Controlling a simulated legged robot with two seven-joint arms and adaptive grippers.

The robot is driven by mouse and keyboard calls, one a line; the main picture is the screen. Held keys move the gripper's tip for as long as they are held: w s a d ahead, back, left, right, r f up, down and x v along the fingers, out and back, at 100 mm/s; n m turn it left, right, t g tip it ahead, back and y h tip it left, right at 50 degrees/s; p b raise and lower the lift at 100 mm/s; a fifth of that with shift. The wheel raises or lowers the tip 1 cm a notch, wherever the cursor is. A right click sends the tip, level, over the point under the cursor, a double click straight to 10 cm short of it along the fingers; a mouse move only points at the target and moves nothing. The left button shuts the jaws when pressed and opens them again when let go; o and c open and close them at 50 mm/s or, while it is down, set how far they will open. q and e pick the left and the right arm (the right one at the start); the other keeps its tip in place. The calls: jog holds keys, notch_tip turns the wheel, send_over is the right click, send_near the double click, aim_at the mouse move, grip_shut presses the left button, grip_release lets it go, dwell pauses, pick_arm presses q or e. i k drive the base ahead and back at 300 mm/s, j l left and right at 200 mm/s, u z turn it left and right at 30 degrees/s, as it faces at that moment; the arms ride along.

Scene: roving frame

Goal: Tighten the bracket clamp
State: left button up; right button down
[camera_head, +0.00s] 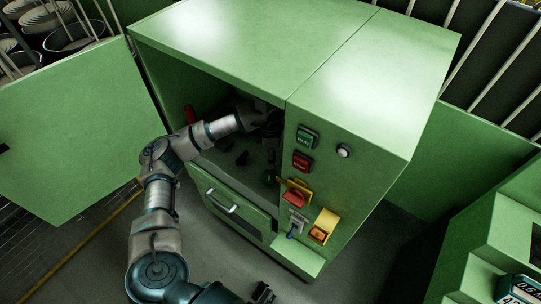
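My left arm reaches from the bottom of the view into the dark opening of a green machine (350,70). My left gripper (270,124) is inside the opening, near its right edge. It is dark and partly hidden, so I cannot tell whether its fingers are open or shut. Dark parts (241,158) lie in the opening below the arm. I cannot make out the bracket clamp for certain among them. A small dark shape at the bottom edge looks like my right gripper (263,293). It is cut off, and its finger state is unclear.
The machine's door (75,125) stands open at left. A drawer with a handle (222,201) is below. Another green machine (490,245) stands at lower right, with bare floor between.

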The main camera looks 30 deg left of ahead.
aim_at(241, 161)
jog(key=k+j, duration=0.1)
jog(key=k, duration=0.9)
